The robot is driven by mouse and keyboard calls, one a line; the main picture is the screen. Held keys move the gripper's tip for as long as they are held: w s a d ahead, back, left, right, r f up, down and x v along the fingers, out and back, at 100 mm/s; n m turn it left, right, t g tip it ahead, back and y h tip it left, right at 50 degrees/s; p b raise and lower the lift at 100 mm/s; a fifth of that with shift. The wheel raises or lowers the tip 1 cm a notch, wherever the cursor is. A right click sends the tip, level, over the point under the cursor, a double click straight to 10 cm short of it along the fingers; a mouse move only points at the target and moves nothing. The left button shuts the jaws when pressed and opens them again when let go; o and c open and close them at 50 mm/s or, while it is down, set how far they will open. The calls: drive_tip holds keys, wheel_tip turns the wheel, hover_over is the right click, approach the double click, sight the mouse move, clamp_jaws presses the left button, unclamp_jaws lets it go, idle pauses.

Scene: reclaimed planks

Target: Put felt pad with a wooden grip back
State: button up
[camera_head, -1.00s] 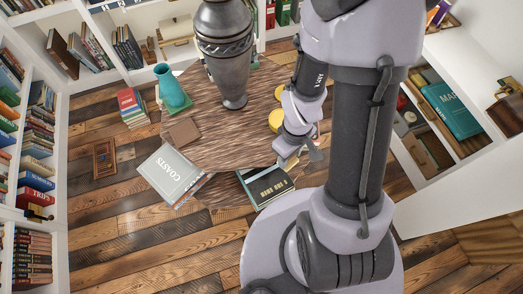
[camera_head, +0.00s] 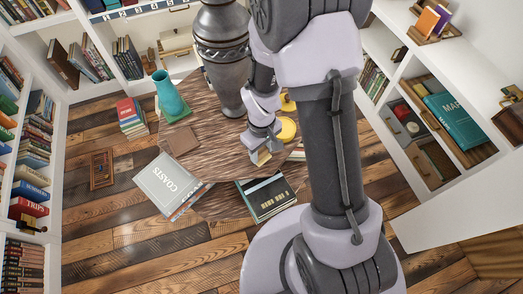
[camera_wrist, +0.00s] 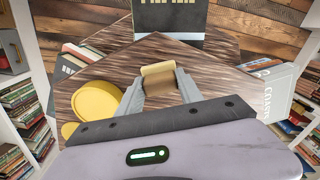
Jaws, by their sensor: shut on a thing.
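The small tan pad with a wooden grip (camera_wrist: 158,71) is between my fingertips in the wrist view. My gripper (camera_wrist: 159,84) is shut on it. In the head view my gripper (camera_head: 262,151) is low over the wooden table, left of the yellow round thing, with the tan pad (camera_head: 263,158) at its tips. I cannot tell whether the pad touches the tabletop. The wooden table (camera_head: 225,150) also shows in the wrist view (camera_wrist: 205,72).
Yellow round things (camera_head: 287,129) stand close right of my gripper; one is large in the wrist view (camera_wrist: 97,101). Shelves surround the floor.

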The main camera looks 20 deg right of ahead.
drive_tip(key=o, duration=1.2)
wheel_tip(320, 180, up, 12)
drive_tip(key=r+p, duration=0.1)
drive_tip(key=p, duration=0.5)
wheel_tip(320, 180, up, 6)
drive_tip(key=m+t, duration=0.1)
drive_tip(key=m, duration=0.1)
hover_over(262, 151)
drive_tip(key=s+a+r+m+t+y, duration=0.1)
drive_tip(key=s+a+r+m+t, duration=0.1)
drive_tip(key=s+r, duration=0.4)
drive_tip(key=s+a+r+m+t+y, duration=0.1)
drive_tip(key=s+r+m, duration=0.4)
drive_tip(key=r, duration=0.5)
drive_tip(key=shift+s+a+r+t, duration=0.35)
drive_tip(key=shift+s+a+t, duration=0.2)
drive_tip(key=shift+s+t, duration=0.35)
